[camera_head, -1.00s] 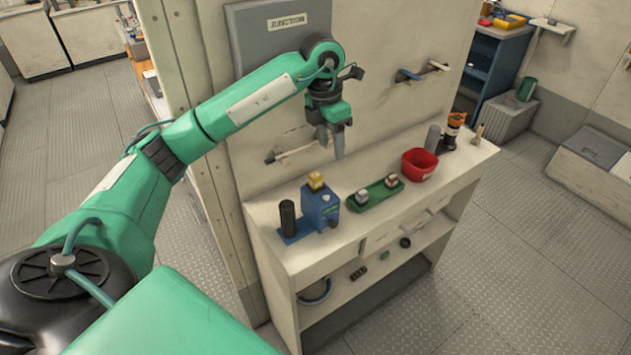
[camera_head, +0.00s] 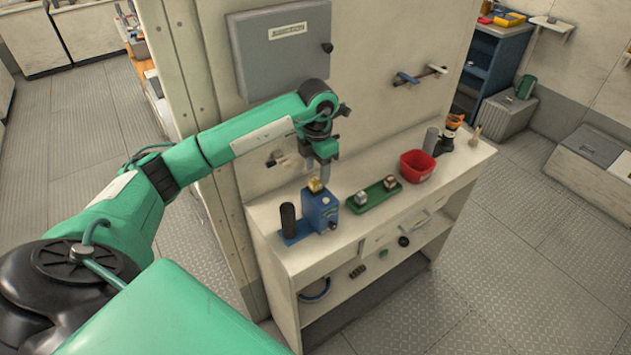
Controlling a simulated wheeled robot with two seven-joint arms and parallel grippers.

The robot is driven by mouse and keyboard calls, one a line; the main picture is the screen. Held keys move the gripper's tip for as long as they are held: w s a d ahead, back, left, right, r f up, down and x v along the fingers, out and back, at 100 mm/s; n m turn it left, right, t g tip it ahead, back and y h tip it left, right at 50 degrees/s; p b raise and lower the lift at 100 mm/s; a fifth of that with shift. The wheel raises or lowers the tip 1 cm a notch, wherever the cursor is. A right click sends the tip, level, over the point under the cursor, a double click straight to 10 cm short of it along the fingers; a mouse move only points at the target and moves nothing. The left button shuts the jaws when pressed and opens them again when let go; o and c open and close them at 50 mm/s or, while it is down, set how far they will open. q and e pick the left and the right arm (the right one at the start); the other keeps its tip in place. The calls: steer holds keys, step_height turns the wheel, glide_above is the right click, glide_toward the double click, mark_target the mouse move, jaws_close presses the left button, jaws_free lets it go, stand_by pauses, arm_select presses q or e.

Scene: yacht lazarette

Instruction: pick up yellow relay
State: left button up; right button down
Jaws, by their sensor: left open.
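The yellow relay (camera_head: 316,185) sits on top of a blue box-shaped device (camera_head: 321,207) on the workbench. My left gripper (camera_head: 318,177) points down with its fingers at the relay's height, open. The fingers appear to be around or just beside the relay; this view does not show which, or whether they touch it. Part of the relay is hidden by the fingers. My right gripper is not in view.
A black cylinder (camera_head: 288,221) stands left of the blue device. A green tray (camera_head: 360,206) with small metallic blocks, a red bin (camera_head: 417,167) and a grey cylinder (camera_head: 430,140) stand to the right. A grey junction box (camera_head: 270,65) is on the wall behind.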

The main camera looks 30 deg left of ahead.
mark_target(317, 177)
arm_select(q)
step_height(317, 177, down, 3)
steer(key=shift+f+p, duration=0.1)
steer(key=shift+p, duration=0.8)
steer(key=shift+f, duration=0.5)
steer(key=c, duration=1)
steer(key=shift+c, duration=0.3)
steer(key=shift+w+r, duration=0.1)
steer(key=shift+r, duration=0.05)
